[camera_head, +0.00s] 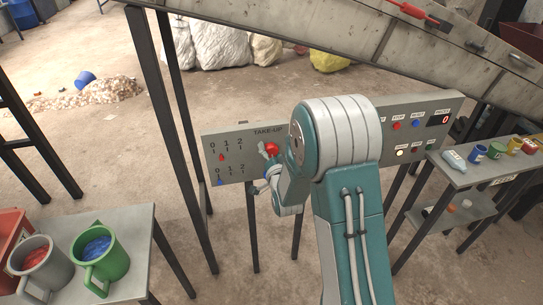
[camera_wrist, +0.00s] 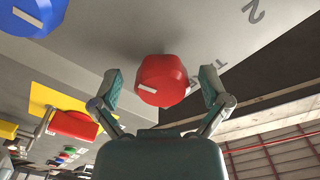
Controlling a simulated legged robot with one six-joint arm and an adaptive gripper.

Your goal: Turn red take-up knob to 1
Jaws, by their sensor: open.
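The red take-up knob (camera_head: 272,149) is on the grey panel (camera_head: 230,146) under the TAKE-UP lettering, partly hidden by my gripper. In the wrist view the red knob (camera_wrist: 164,76) is round with a white pointer mark on its lower left face. My gripper (camera_wrist: 160,86) is open, with one finger on each side of the knob and a visible gap on both sides. It also shows at the panel in the head view (camera_head: 265,169).
A blue knob (camera_wrist: 38,12) with a white mark sits near the red one. The panel's left part has small red (camera_head: 221,157) and blue (camera_head: 220,183) markers under 0, 1, 2. Mugs (camera_head: 101,262) stand on a left table.

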